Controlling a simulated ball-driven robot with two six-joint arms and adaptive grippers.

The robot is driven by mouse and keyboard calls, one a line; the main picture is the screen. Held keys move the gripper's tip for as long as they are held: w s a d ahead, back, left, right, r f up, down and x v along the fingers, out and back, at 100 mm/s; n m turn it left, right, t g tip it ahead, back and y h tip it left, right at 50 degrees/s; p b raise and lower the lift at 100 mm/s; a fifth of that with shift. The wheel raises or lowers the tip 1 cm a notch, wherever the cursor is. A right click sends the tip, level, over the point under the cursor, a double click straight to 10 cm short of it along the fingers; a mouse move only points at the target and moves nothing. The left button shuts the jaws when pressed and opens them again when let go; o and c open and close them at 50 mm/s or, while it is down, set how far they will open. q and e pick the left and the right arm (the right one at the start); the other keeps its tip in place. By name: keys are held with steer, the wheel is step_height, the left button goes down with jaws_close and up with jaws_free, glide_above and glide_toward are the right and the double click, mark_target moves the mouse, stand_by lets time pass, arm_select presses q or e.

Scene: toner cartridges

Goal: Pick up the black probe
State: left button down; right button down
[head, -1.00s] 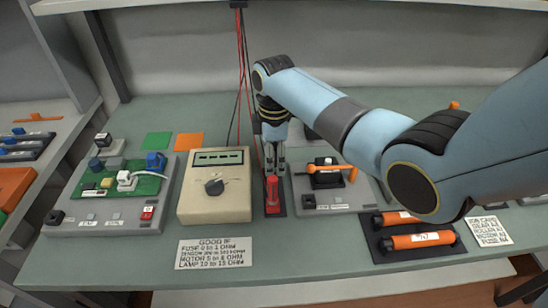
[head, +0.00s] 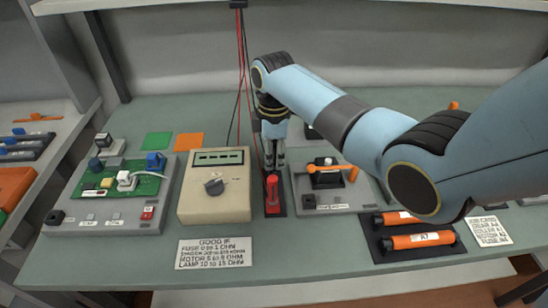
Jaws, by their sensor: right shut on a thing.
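My right gripper (head: 274,158) points down just behind the red probe (head: 272,190), over the dark probe holder (head: 281,208). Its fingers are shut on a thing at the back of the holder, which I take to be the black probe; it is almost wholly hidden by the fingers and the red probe. The red probe stands in the front of the holder. The beige meter (head: 214,190) with a dial is just left of the holder. My left gripper is out of view.
Red and black leads (head: 240,90) hang from above beside the gripper. A grey fixture with an orange lever (head: 335,172) is close on the right. Orange rollers (head: 415,239) lie in a dark tray at front right. A green circuit board (head: 130,184) is at left.

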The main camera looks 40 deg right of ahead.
steer(key=r, duration=0.2)
steer(key=d+r, duration=0.1)
steer(key=r, duration=0.1)
steer(key=shift+s, duration=0.25)
steer(key=s+d+r, duration=0.5)
steer(key=d+r, duration=0.1)
steer(key=d, duration=0.3)
steer(key=shift+s+r+b, duration=0.15)
steer(key=shift+s+b, duration=0.2)
steer(key=shift+a, duration=0.1)
